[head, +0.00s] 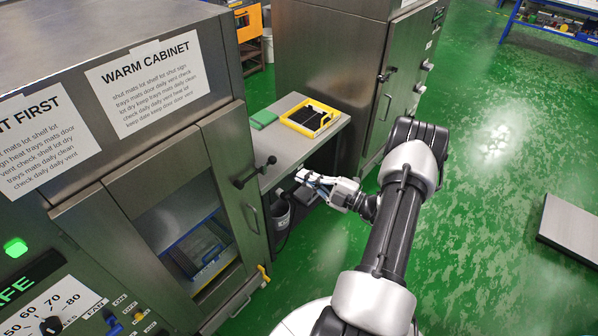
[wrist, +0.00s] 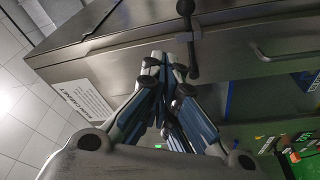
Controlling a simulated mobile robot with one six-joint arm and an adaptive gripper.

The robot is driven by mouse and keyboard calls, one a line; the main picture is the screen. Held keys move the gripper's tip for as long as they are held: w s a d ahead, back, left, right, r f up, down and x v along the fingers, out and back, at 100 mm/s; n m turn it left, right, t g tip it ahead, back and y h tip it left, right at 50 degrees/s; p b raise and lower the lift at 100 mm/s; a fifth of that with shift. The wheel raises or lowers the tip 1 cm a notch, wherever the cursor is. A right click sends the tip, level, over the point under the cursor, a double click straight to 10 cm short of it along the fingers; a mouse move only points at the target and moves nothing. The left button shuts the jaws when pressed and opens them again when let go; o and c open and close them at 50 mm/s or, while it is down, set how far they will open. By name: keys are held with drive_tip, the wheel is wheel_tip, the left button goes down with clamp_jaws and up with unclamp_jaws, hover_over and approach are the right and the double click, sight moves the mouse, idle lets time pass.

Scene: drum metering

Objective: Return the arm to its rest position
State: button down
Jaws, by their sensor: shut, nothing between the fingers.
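My gripper (head: 306,181) is at the end of my arm, which reaches out over the green floor in the head view. It is in front of the small grey table's front edge, right of the warm cabinet (head: 148,58). In the wrist view my gripper (wrist: 176,62) has its fingertips together with nothing between them. Behind it in that view are the cabinet's dark handle (wrist: 187,35) and metal front, apart from the fingers as far as I can tell.
A tall steel cabinet (head: 330,60) stands behind. The cabinet's dark handle (head: 254,172) sticks out near my gripper. A grey bin (head: 279,214) is below.

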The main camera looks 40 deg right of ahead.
drive_tip(key=shift+a, duration=0.1)
idle(0.5)
drive_tip(key=w+a+r+n+g+y+b, duration=0.1)
drive_tip(key=w+a+r+n+g+y, duration=0.15)
drive_tip(key=a+r+n+g, duration=0.35)
drive_tip(key=w+a+r+n+g+y+b, duration=0.1)
drive_tip(key=a+r+n+g+y, duration=0.2)
drive_tip(key=a+n, duration=0.6)
drive_tip(key=s+a+r+n+g+b, duration=0.1)
drive_tip(key=s+a+r+n+g, duration=0.15)
drive_tip(key=a+n, duration=0.3)
drive_tip(key=s+a+r+n+g, duration=0.2)
drive_tip(key=a+n+g, duration=0.1)
drive_tip(key=a+n, duration=0.25)
drive_tip(key=s+a+r+n+h+b, duration=0.1)
drive_tip(key=s+n+h, duration=0.4)
drive_tip(key=n, duration=1)
drive_tip(key=s+a+r+n+h+b, duration=0.2)
drive_tip(key=s+a+n+h, duration=0.3)
drive_tip(key=s+n, duration=0.7)
drive_tip(key=n+t+h+b, duration=0.1)
drive_tip(key=n, duration=0.1)
drive_tip(key=shift+a+n, duration=0.4)
drive_tip(key=shift+s+a, duration=0.1)
